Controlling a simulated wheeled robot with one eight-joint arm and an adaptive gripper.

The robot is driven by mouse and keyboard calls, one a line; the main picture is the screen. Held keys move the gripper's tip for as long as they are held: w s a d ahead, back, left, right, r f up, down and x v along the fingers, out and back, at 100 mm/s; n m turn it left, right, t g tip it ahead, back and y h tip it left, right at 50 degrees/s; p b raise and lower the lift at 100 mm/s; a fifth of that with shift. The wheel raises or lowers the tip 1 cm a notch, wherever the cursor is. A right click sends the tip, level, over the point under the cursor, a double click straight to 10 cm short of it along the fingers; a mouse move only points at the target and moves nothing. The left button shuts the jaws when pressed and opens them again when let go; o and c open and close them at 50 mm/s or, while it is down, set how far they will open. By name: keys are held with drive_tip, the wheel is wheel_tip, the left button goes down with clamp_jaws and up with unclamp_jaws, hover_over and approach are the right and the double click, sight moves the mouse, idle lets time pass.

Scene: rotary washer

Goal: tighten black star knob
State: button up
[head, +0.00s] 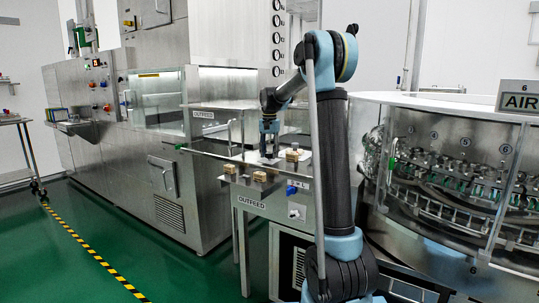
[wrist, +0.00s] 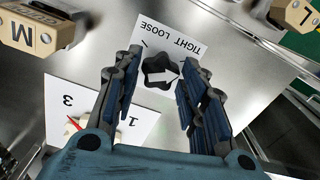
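The black star knob (wrist: 156,66) sits on a white label (wrist: 182,40) that reads TIGHT and LOOSE, upside down in the wrist view. A white mark shows at the knob's lower part. My gripper (wrist: 160,73) is open, with one finger on each side of the knob as seen from the wrist. I cannot tell how far the fingertips are above it, and no contact shows. In the head view my gripper (head: 269,142) points down over the outfeed table; the knob is not clearly visible there.
A tan block marked M (wrist: 30,32) and a tan block marked L (wrist: 297,14) stand on the metal top. A white card (wrist: 90,105) with numbers and a red pointer lies beside my left finger.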

idle(0.3)
wheel_tip(320, 180, up, 12)
idle(0.6)
drive_tip(key=shift+d+f, duration=0.1)
drive_tip(key=s+d+f+n+t, duration=0.1)
drive_tip(key=s+d+f, duration=0.35)
drive_tip(key=s, duration=0.85)
drive_tip(key=s+d+f+n, duration=0.25)
drive_tip(key=s+d, duration=0.25)
drive_tip(key=s, duration=0.8)
drive_tip(key=s+d+f+n, duration=0.1)
drive_tip(key=s+d+f, duration=0.1)
drive_tip(key=s+f, duration=0.8)
drive_tip(key=s+d+f+t, duration=0.1)
drive_tip(key=s+d+f, duration=0.1)
drive_tip(key=s+f, duration=0.8)
drive_tip(key=shift+s+f+n, duration=0.35)
drive_tip(key=shift+s+f, duration=0.05)
drive_tip(key=shift+f, duration=0.2)
